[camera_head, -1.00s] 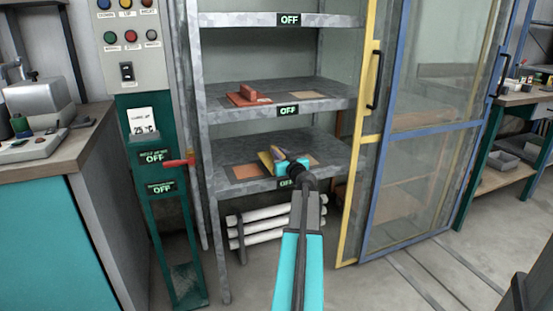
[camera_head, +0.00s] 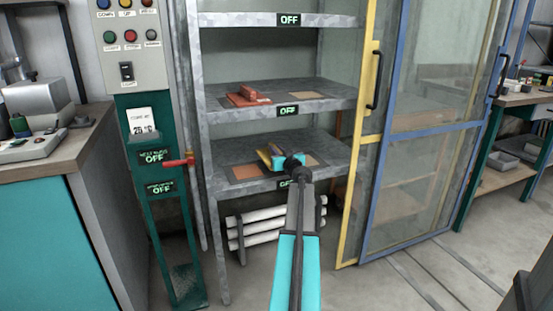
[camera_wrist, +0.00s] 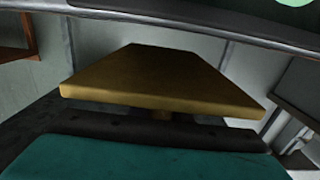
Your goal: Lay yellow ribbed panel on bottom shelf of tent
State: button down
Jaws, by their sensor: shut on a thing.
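The yellow panel (camera_wrist: 160,82) fills the middle of the wrist view, held flat in front of my gripper (camera_wrist: 160,125). In the head view only a small part of the panel (camera_head: 264,156) shows to the left of my gripper (camera_head: 278,158), which hides the rest. My gripper is shut on the panel. Both are over the bottom shelf (camera_head: 325,152) of the tent; I cannot tell whether the panel touches the shelf.
The middle shelf (camera_head: 325,92) holds a red-orange block on a plate (camera_head: 245,98). The yellow-framed door (camera_head: 361,150) and blue-framed door (camera_head: 425,128) stand at the right. A red handle (camera_head: 178,162) juts out at the left. White tubes (camera_head: 268,228) lie under the bottom shelf.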

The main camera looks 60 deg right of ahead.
jog(key=shift+f+b, duration=0.55)
jog(key=shift+f, duration=1.1)
jog(key=shift+f, duration=0.1)
jog(key=c, duration=1.6)
grip_release()
jog(key=shift+c, duration=0.2)
jog(key=shift+p+v, duration=0.45)
jog(key=shift+v, duration=5.6)
jog(key=shift+s, duration=0.1)
